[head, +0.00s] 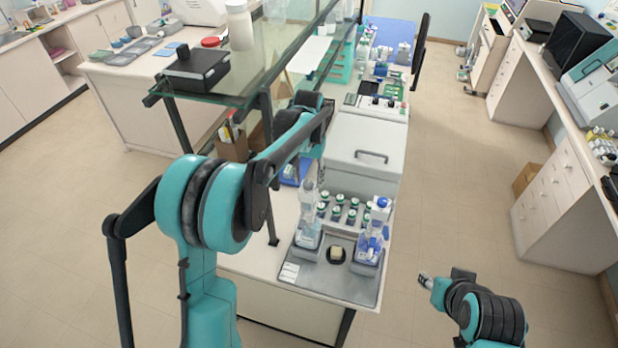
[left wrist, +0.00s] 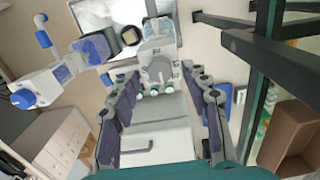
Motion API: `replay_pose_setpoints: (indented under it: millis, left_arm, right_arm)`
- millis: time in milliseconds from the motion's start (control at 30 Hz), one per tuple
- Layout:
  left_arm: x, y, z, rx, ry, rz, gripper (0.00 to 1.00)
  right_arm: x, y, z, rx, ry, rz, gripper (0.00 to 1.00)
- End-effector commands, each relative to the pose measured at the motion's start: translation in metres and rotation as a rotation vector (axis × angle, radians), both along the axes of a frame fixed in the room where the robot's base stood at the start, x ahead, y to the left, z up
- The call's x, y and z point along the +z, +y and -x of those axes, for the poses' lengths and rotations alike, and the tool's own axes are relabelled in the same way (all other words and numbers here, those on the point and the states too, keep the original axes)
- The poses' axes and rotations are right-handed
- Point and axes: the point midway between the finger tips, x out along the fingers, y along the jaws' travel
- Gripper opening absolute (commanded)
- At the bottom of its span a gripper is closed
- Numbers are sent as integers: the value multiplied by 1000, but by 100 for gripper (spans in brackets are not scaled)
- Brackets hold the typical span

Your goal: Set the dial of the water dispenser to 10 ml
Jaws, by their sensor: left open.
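Two bottle-top dispensers stand on the bench tray: a clear, pale one (head: 308,226) at left and a blue-capped one (head: 374,236) at right. I cannot read which is labelled water, nor any dial setting. In the left wrist view, the pale dispenser (left wrist: 158,45) lies ahead between the fingers, and the blue-capped one (left wrist: 38,92) is at left. My left gripper (left wrist: 161,72) is open, with nothing held; its fingers are apart from the pale dispenser as far as I can tell. In the head view my arm hides most of it. My right gripper (head: 428,281) hangs low at right, away from the bench.
Several green-capped bottles (head: 337,209) stand just behind the dispensers. A grey box with a handle (head: 368,150) stands farther back. A glass shelf (head: 245,78) on dark posts runs along the bench's left side. The tray front (head: 330,283) is clear around a small round holder (head: 336,254).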

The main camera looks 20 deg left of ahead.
Motion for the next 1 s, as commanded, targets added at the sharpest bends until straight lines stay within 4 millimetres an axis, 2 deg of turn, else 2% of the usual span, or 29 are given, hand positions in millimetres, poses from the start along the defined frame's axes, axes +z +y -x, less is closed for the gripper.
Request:
replay_pose_setpoints:
  millis: [167, 400, 433, 600, 1000]
  left_arm:
    - [-12, 0, 0, 0, 0, 0, 47]
    - [-13, 0, 0, 0, 0, 0, 47]
    - [-13, 0, 0, 0, 0, 0, 41]
    - [-13, 0, 0, 0, 0, 0, 0]
    - [-14, 0, 1, 46, 0, 0, 0]
  right_arm:
    - [2, 0, 0, 0, 0, 0, 40]
    - [2, 0, 0, 0, 0, 0, 40]
    - [2, 0, 0, 0, 0, 0, 40]
    - [2, 0, 0, 0, 0, 0, 40]
    - [-2, 0, 0, 0, 0, 0, 40]
